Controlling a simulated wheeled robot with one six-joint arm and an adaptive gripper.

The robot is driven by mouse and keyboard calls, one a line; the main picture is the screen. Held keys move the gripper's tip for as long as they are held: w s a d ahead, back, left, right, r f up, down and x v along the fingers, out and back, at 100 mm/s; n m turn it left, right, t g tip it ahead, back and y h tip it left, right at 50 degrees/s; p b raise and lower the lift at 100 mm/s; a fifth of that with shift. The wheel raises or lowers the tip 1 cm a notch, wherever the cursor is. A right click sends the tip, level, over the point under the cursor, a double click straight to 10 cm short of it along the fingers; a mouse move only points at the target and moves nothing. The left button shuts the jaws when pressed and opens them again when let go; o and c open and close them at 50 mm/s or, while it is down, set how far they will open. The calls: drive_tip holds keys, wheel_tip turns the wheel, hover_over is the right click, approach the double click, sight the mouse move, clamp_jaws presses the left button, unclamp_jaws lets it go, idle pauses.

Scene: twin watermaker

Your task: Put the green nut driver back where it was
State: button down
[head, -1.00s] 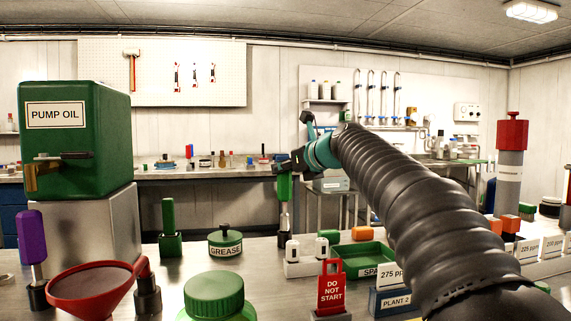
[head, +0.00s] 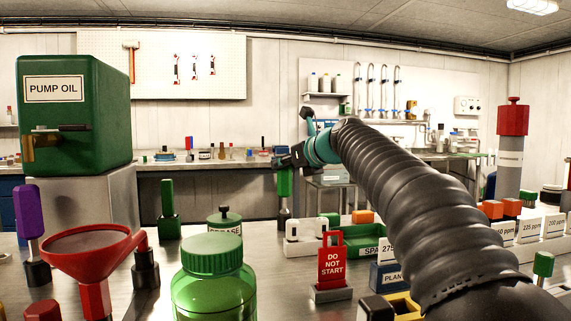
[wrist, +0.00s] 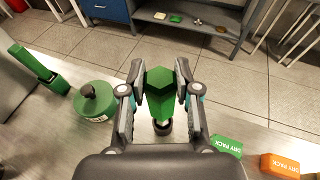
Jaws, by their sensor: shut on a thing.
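The green nut driver (head: 284,183) is upright, with its handle in my gripper (head: 284,163), near the far edge of the front bench. In the wrist view its green six-sided handle (wrist: 160,98) sits between the two fingers of my gripper (wrist: 160,88), which are shut on it. A dark round piece (wrist: 162,127) shows at the driver's lower end. I cannot tell whether the driver rests in it or hangs above it. A purple-handled driver (head: 28,210) stands in a black holder (head: 38,271) at the left.
A GREASE can (head: 225,221) and an upright green tool (head: 167,208) stand left of my gripper. A red DO NOT START tag (head: 331,266), a green tray (head: 365,245) and dry packs (wrist: 227,145) are on the right. A large green jar (head: 213,280) stands in front.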

drive_tip(key=shift+f, duration=0.25)
drive_tip(key=c, duration=0.7)
unclamp_jaws()
drive_tip(key=shift+c, duration=0.2)
